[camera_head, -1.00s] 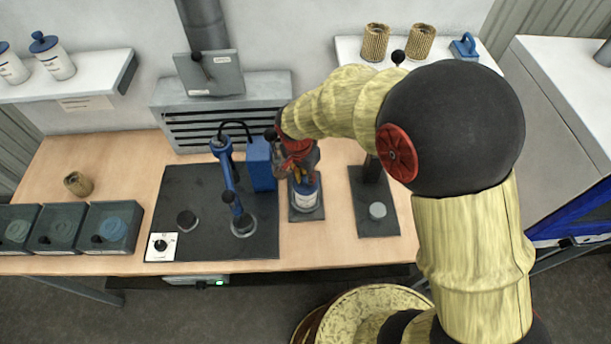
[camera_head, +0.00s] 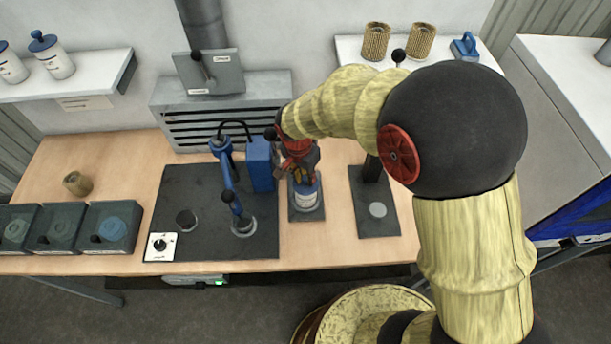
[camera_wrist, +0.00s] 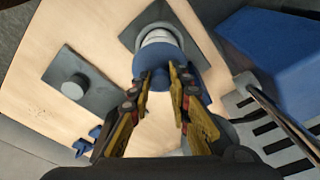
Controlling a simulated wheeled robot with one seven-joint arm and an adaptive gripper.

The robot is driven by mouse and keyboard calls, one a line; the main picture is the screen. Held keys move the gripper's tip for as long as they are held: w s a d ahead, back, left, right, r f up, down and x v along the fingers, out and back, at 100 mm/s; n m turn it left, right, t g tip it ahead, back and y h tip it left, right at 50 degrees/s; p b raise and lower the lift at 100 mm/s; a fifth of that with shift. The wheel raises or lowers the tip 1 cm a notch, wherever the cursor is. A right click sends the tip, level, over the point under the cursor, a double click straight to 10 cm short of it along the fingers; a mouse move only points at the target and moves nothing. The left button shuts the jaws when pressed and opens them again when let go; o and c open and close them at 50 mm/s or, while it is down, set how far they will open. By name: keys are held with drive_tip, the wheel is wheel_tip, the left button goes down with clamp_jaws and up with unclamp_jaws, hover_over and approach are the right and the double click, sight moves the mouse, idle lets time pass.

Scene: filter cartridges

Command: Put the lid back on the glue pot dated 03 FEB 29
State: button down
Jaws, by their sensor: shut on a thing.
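My gripper (camera_head: 302,178) reaches down over the dark square plate in the middle of the bench. In the wrist view its fingers (camera_wrist: 160,76) are shut on the knob of a blue lid (camera_wrist: 152,59). The lid is at the mouth of a white glue pot (camera_wrist: 157,37), roughly in line with it. I cannot tell whether it is fully seated or slightly raised. In the head view the pot (camera_head: 308,198) stands upright on the plate, its top partly hidden by my fingers. Its date cannot be read.
A blue pump-like device (camera_head: 230,180) stands on a black mat left of the pot. A dark stand with a round grey disc (camera_head: 377,210) is to the right. Dark bins (camera_head: 105,230) line the left. White pots with blue lids (camera_head: 58,62) stand on the left shelf.

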drive_tip(key=c, duration=1.7)
unclamp_jaws()
drive_tip(key=o, duration=0.4)
drive_tip(key=shift+o, duration=1)
drive_tip(key=shift+r, duration=0.1)
drive_tip(key=shift+r+p, duration=2)
drive_tip(key=shift+r, duration=1.4)
drive_tip(key=c, duration=0.3)
drive_tip(key=c, duration=1.1)
